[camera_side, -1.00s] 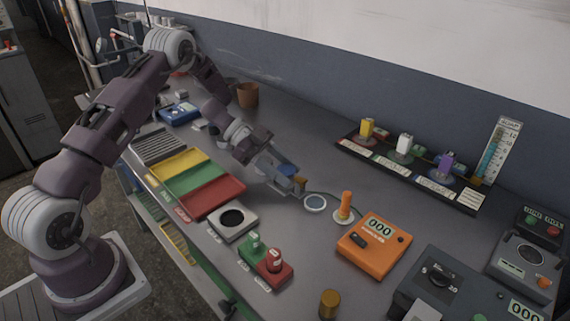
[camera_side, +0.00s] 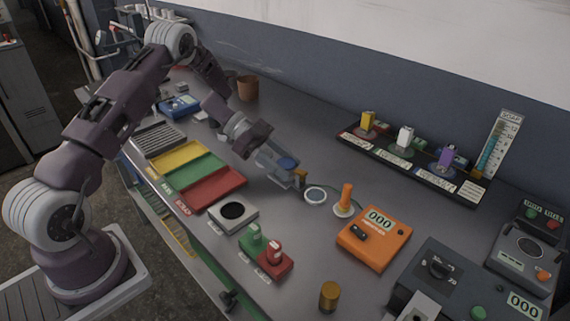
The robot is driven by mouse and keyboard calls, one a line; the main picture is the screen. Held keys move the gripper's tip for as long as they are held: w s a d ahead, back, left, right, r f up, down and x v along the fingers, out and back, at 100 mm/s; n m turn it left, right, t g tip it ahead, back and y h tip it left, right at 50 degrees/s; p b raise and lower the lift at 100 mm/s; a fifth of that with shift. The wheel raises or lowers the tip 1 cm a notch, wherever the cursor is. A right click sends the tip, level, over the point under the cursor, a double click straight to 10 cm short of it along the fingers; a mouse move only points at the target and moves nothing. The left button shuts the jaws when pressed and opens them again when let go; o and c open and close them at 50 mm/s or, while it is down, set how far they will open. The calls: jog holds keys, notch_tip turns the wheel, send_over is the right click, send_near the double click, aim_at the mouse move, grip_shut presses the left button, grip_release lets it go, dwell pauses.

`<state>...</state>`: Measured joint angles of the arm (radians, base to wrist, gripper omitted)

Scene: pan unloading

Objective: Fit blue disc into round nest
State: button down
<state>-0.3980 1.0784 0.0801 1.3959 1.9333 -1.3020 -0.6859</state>
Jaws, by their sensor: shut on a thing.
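A light grey block with a dark round opening (camera_side: 232,211) sits nearer the front edge, down and left of my gripper. It looks like the round nest, and its opening appears empty. My gripper is apart from it.
Red (camera_side: 212,188), green and yellow trays lie left of the block. A green and red button box (camera_side: 272,258) stands in front. An orange peg (camera_side: 346,196) and an orange counter box (camera_side: 374,239) stand to the right. A labelled rack (camera_side: 412,165) is behind.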

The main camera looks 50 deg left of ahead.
jog(key=shift+f, duration=0.35)
dwell(0.6)
jog(key=shift+r, duration=0.15)
dwell(3.2)
jog(key=shift+r, duration=0.2)
jog(key=shift+r, duration=0.1)
jog(key=shift+r, duration=2.4)
jog(key=shift+r, duration=0.1)
